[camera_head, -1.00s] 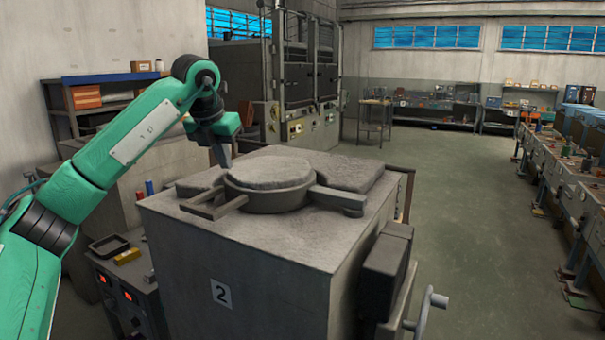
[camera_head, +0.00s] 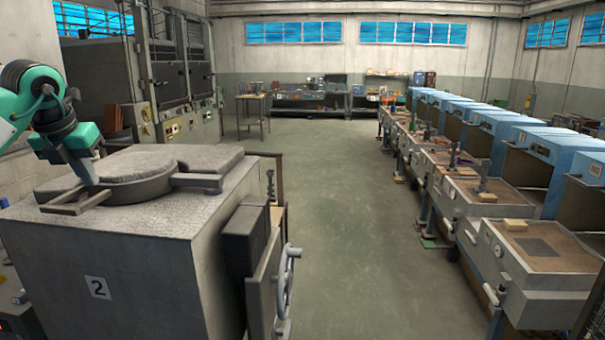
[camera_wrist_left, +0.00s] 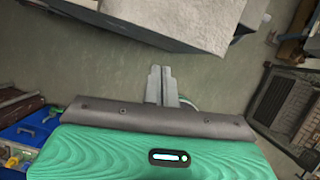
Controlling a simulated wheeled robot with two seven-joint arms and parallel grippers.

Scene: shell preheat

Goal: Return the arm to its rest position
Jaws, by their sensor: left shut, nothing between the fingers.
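My left arm (camera_head: 18,98) comes in from the left edge in the head view, bent, with the wrist pointing down. My left gripper (camera_head: 92,180) is shut and empty. In the picture its tip is at the left side of the round grey lid (camera_head: 135,187) on the box furnace marked 2 (camera_head: 150,260), close to the lid's bar handle (camera_head: 75,206). I cannot tell whether it touches. In the left wrist view the closed fingers (camera_wrist_left: 163,86) show against the green floor, with a pale block edge above them. My right gripper is not in view.
The furnace has a dark box (camera_head: 245,236) and a handwheel (camera_head: 285,283) on its right side. A wide green floor aisle (camera_head: 340,200) is clear. A row of blue-hooded benches (camera_head: 500,165) lines the right. Tall grey cabinets (camera_head: 100,70) stand behind the furnace.

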